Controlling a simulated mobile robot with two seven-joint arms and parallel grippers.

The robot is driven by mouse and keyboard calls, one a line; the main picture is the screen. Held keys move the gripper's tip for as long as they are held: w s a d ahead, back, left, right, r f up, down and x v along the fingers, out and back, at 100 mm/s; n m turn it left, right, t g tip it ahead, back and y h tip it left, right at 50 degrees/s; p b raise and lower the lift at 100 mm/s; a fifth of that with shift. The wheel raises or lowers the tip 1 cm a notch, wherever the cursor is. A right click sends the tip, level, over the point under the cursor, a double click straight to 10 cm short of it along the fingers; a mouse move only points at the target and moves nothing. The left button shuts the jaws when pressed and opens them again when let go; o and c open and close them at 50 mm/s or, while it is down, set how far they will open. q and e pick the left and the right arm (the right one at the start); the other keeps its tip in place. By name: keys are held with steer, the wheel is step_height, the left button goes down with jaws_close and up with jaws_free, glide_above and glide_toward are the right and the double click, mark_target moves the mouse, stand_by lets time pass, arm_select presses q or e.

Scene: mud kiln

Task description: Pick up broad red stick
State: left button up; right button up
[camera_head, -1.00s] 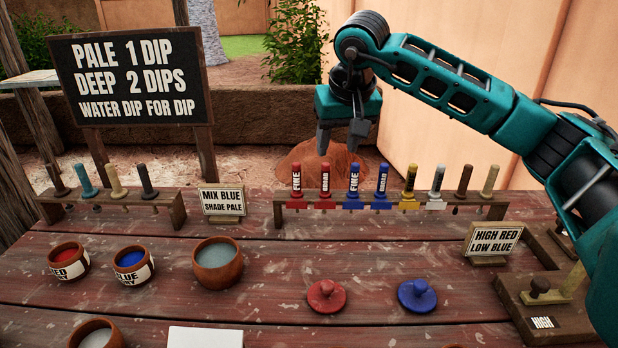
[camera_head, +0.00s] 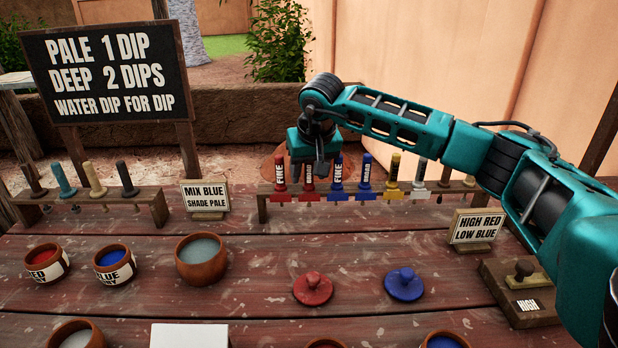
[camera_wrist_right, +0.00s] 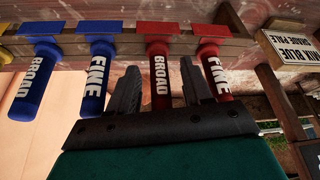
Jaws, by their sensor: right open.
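The broad red stick (camera_head: 308,181) stands upright in the rack (camera_head: 375,207), with its upper part behind my right gripper (camera_head: 309,170) in the head view. My right gripper (camera_wrist_right: 160,92) is open. In the right wrist view the red BROAD handle (camera_wrist_right: 158,68) lies between its two fingers, which do not visibly close on it. One finger is between it and the red FINE stick (camera_wrist_right: 214,68); the other is near the blue FINE stick (camera_wrist_right: 97,78). My left gripper is not in view.
The blue BROAD stick (camera_head: 365,178) and yellow stick (camera_head: 393,176) stand further right in the same rack. The MIX BLUE sign (camera_head: 205,197) is left of it. Bowls, a red lid (camera_head: 313,289) and a blue lid (camera_head: 404,285) sit in front.

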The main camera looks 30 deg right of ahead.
steer(key=c, duration=0.6)
steer(key=shift+c, duration=1.3)
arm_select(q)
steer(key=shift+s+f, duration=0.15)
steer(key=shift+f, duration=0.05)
arm_select(e)
jaws_close()
steer(key=shift+r, duration=0.1)
arm_select(q)
steer(key=p, duration=0.1)
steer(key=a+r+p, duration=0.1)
steer(key=p, duration=0.1)
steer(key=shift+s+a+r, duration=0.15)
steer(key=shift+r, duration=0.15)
arm_select(e)
step_height(320, 180, up, 20)
